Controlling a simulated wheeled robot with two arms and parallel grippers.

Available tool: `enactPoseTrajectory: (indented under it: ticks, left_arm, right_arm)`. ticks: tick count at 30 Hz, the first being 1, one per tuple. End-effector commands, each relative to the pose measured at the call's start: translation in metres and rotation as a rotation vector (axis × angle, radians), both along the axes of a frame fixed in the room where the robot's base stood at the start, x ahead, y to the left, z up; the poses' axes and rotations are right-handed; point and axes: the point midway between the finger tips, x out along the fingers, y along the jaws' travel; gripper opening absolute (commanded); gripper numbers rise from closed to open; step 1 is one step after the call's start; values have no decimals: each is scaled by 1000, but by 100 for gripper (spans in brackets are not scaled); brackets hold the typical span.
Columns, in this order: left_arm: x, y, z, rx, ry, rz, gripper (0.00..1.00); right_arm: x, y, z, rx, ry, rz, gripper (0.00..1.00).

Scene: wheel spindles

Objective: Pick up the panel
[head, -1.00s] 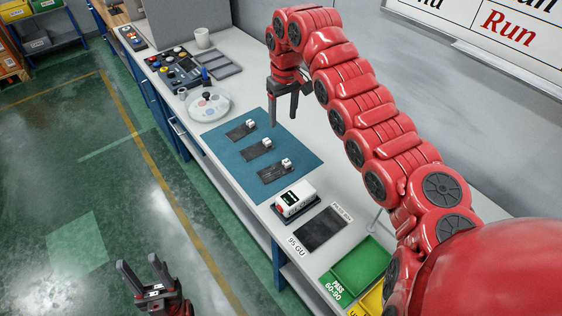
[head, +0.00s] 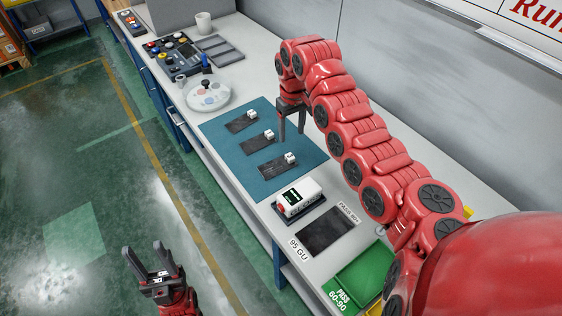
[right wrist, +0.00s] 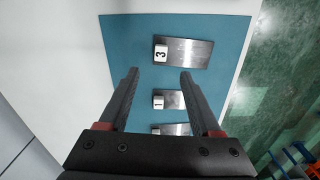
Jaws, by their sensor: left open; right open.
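Three dark metal panels with white numbered tags lie in a row on a blue mat (head: 222,142): a far panel (head: 239,124), a middle panel (head: 256,142) and a near panel (head: 276,167). In the right wrist view the panel tagged 3 (right wrist: 192,54) lies ahead of the fingers, and the panel tagged 1 (right wrist: 173,101) shows between them. A third panel (right wrist: 175,129) is partly hidden by the gripper body. My right gripper (head: 291,137) is open and empty above the mat's wall side. My left gripper (head: 153,250) is open and empty over the floor.
A white device (head: 299,196) with a dark screen stands nearer than the mat, beside a dark pad (head: 326,232) and a green tray (head: 365,270). A round dish (head: 208,96), control boxes and a white cup (head: 203,22) stand farther along. A wall bounds the bench.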

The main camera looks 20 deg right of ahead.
Motion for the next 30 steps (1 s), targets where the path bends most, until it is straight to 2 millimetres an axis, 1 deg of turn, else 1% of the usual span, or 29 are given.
enactPoseTrajectory:
  ticks: [1, 3, 6, 11, 14, 16, 18, 21, 25, 30]
  left_arm:
    - [0, 0, 10, 0, 0, 0, 50]
    - [0, 0, 16, 0, 0, 0, 50]
    - [0, 0, 22, 0, 0, 0, 50]
    - [0, 0, 25, 0, 0, 0, 50]
    - [0, 0, 34, 0, 0, 0, 50]
    - [0, 0, 44, 0, 0, 0, 50]
    - [0, 0, 53, 0, 0, 0, 50]
    - [0, 0, 52, 0, 0, 0, 50]
    - [0, 0, 53, 0, 0, 0, 50]
    - [0, 0, 53, 0, 0, 0, 50]
  right_arm:
    - [-1, 0, -6, 2, 5, -1, 65]
    - [-2, 0, -20, 0, 6, 0, 65]
    - [0, 0, -35, -2, 3, 0, 65]
    - [0, 0, -49, -1, -1, 1, 65]
    - [-2, 2, -56, 0, 4, 2, 65]
    - [-2, 4, -64, 1, 2, 3, 65]
    - [-3, 4, -77, -1, 6, 3, 65]
    - [-2, 3, -93, -1, 3, 2, 65]
    - [0, 3, -101, -1, -3, 2, 65]
    - [0, 2, -102, -1, -4, 1, 65]
